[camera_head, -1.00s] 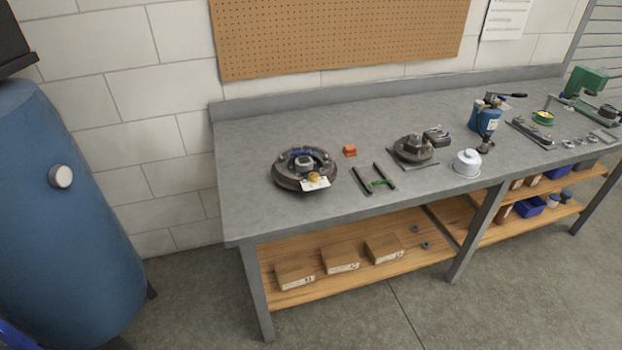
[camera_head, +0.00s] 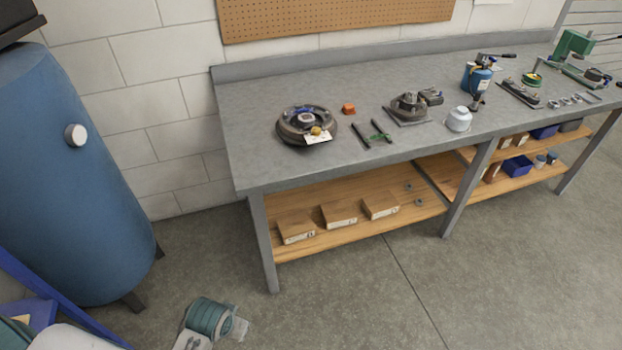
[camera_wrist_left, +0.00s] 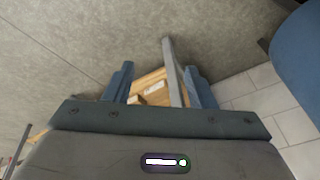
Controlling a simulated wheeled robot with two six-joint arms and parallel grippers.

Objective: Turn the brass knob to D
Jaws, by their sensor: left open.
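A small yellow, brass-coloured knob-like part (camera_head: 316,130) sits at the front of a dark round assembly (camera_head: 287,133) on the bench. A white tag (camera_head: 318,138) lies at its front edge. I cannot read any letters or tell its setting. A pale round knob or cap (camera_head: 76,135) sticks out of the blue tank at the left. My left gripper (camera_wrist_left: 160,85) is open in the left wrist view, with nothing between its fingers. It is far from the assembly and faces the floor and the bench's lower shelf. My right gripper is not in view.
The blue tank (camera_head: 60,200) stands at left.

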